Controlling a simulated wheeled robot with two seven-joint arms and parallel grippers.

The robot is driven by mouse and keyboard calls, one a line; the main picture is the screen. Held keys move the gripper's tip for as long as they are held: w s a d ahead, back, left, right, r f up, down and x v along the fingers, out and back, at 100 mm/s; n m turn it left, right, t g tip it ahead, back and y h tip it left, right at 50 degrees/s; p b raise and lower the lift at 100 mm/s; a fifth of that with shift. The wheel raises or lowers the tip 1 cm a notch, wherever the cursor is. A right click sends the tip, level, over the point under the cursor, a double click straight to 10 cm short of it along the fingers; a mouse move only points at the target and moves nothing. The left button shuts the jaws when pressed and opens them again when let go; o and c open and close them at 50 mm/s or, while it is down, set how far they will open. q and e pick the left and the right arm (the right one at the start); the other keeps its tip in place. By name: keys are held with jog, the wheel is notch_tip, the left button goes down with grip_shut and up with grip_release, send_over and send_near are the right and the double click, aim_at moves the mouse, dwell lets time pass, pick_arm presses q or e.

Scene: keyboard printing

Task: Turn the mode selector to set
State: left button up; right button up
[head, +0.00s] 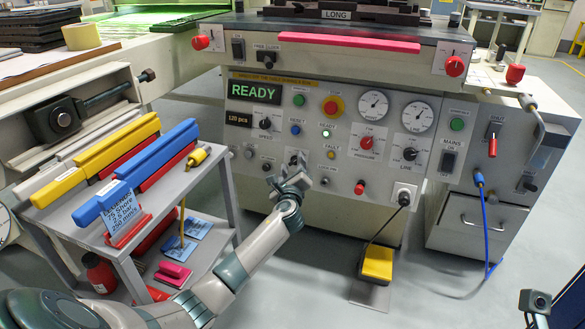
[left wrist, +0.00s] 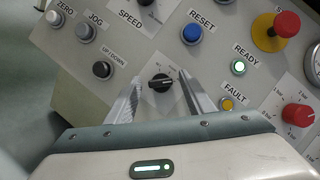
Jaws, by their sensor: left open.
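The mode selector (left wrist: 160,83) is a small black rotary knob on a light label plate with small markings, too small to read. In the left wrist view it sits between the tips of my left gripper (left wrist: 161,100), with a gap on both sides. The jaws are open and hold nothing. In the head view my left gripper (head: 290,180) is at the lower middle of the machine's control panel (head: 270,140) and mostly covers the selector. My right gripper does not show clearly.
Around the selector are the speed knob (left wrist: 147,3), the blue reset button (left wrist: 192,34), the green ready lamp (left wrist: 238,68), the yellow fault lamp (left wrist: 227,103) and the black up/down button (left wrist: 102,69). A red emergency button (head: 333,106) is above. A cart (head: 190,180) with squeegees stands left.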

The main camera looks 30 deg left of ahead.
pick_arm(q)
jog(key=c, duration=1)
jog(key=shift+c, duration=0.2)
